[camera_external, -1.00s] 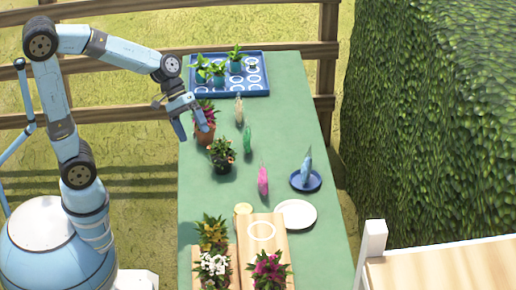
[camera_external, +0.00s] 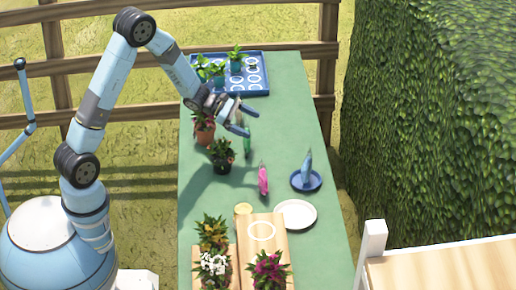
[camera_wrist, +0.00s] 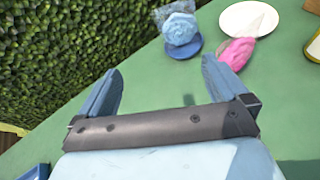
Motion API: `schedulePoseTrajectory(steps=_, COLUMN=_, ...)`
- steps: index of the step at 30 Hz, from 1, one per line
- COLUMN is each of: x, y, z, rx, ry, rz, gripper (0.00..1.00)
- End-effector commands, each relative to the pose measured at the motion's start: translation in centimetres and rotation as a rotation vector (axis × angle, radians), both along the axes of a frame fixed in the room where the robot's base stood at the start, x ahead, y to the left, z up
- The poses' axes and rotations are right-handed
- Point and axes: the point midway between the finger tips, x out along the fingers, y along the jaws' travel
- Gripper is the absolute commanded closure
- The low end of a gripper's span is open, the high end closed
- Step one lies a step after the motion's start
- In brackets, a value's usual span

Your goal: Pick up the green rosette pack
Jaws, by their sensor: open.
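The green rosette pack (camera_external: 247,148) stands on the green table, right of the dark potted plant. Its upper part is hidden behind my gripper. My gripper (camera_external: 252,124) is open and empty above the table, over the pack's upper end in the external view; the exact height gap cannot be told. In the wrist view my gripper (camera_wrist: 160,66) shows both fingers spread with bare green table between them. I cannot make out the green pack in the wrist view.
A white plate (camera_external: 312,214), potted plants (camera_external: 221,155) and a blue tray (camera_external: 262,90) are around.

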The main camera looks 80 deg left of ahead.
Motion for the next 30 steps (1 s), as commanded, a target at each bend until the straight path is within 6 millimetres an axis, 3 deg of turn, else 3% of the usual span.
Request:
schedulePoseTrajectory(steps=1, x=0.0, y=1.9, z=-1.8, rx=-0.041, ry=0.011, rz=0.065, gripper=0.00)
schedulePoseTrajectory(steps=3, x=-0.1, y=4.2, z=-3.6, rx=-0.088, ry=0.018, rz=0.145, gripper=0.00)
schedulePoseTrajectory(steps=9, x=-0.5, y=8.1, z=-7.0, rx=-0.169, ry=0.029, rz=0.291, gripper=0.00)
schedulePoseTrajectory(steps=13, x=-0.6, y=8.8, z=-7.8, rx=-0.185, ry=0.031, rz=0.320, gripper=0.00)
schedulePoseTrajectory(steps=30, x=-0.6, y=8.8, z=-12.9, rx=-0.186, ry=0.033, rz=0.319, gripper=0.00)
